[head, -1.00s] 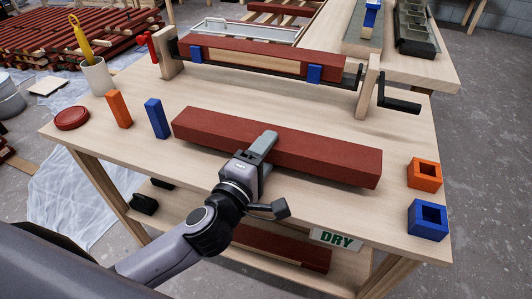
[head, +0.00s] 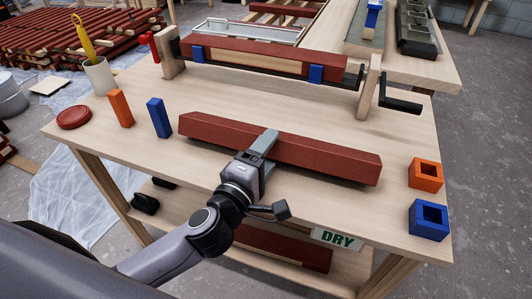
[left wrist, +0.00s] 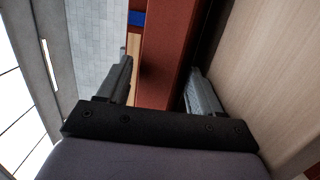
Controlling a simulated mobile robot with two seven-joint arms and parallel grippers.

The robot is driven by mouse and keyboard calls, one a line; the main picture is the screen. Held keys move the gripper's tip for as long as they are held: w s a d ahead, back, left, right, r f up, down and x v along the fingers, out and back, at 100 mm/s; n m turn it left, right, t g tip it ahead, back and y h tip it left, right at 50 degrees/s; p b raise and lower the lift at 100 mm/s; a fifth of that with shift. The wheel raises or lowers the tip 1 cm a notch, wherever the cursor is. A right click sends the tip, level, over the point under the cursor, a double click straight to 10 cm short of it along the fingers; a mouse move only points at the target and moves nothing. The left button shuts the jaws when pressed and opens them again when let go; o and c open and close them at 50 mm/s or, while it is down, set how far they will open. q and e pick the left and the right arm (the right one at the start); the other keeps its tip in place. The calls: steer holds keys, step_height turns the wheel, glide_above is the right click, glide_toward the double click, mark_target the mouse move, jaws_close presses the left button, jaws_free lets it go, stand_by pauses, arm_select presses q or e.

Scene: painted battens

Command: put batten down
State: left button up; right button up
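A dark red batten (head: 325,160) lies lengthwise along the middle of the workbench (head: 130,170), low over the top. I cannot tell whether its underside touches the wood. My left gripper (head: 264,148) reaches in from the near side at about the batten's middle, one finger across its upper face. In the left wrist view the batten (left wrist: 167,50) runs between the two fingers (left wrist: 160,85), which sit close on either side. The gripper appears shut on it, though contact is hard to see. My right gripper is not in view.
A clamp frame with a crank (head: 400,106) holds another red batten (head: 255,58) at the back. Orange (head: 121,109) and blue (head: 158,118) blocks stand at left; orange (head: 425,173) and blue (head: 429,220) hollow blocks at right. A DRY sign (head: 336,240) hangs below the front edge.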

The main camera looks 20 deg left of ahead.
arm_select(q)
steer(key=shift+f, duration=0.3)
steer(key=s+a+r, duration=0.1)
steer(key=s+a, duration=0.1)
steer(key=s, duration=0.9)
steer(key=shift+s, duration=0.4)
steer(key=shift+r, duration=0.1)
